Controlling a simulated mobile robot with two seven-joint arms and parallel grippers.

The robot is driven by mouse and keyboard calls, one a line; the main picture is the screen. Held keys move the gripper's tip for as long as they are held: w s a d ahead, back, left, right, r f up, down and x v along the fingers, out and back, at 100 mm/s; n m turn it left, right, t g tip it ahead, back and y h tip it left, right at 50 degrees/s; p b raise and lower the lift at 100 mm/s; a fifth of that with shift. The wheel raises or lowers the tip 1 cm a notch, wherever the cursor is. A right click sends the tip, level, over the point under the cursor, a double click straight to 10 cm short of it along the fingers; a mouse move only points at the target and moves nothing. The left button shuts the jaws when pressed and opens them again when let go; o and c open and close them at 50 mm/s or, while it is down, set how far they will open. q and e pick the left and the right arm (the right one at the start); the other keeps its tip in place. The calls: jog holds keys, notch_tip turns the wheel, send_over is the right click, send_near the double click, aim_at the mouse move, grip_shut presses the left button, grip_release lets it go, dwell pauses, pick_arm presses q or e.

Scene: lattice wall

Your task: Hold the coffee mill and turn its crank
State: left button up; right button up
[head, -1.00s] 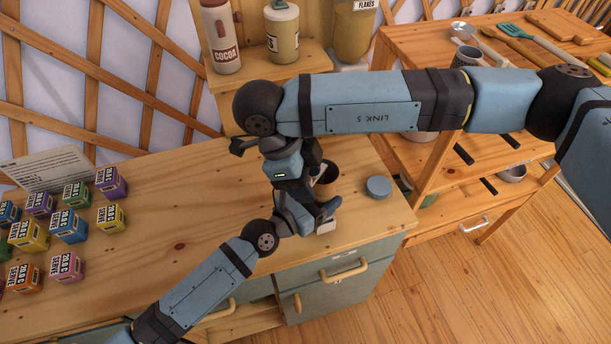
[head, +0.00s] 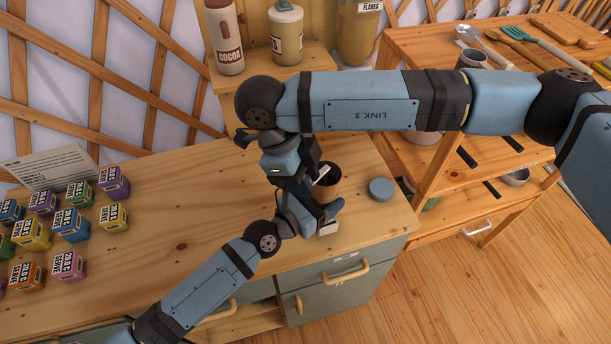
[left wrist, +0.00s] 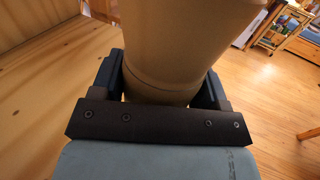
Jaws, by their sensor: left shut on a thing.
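The coffee mill (head: 329,191) is a tan cylinder with a dark open-looking top, upright near the right end of the wooden counter. A pale bar (head: 322,174), seemingly its crank, shows over the top. My left gripper (head: 323,213) is shut around the mill's body from the front; the left wrist view shows the tan body (left wrist: 175,50) between its two dark fingers. My right gripper (head: 307,185) points down at the mill's upper left, close to the crank. Its fingertips are partly hidden, so I cannot tell whether it is open or grips the crank knob.
A round blue lid (head: 380,189) lies right of the mill. Several small coloured boxes (head: 70,224) and a printed card (head: 50,168) are at the left. A shelf with a cocoa jar (head: 225,38) stands behind. The counter's middle (head: 170,200) is clear.

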jog(key=o, duration=0.4)
jog(key=shift+c, duration=0.2)
jog(key=v, duration=1.2)
jog(key=shift+a, duration=0.1)
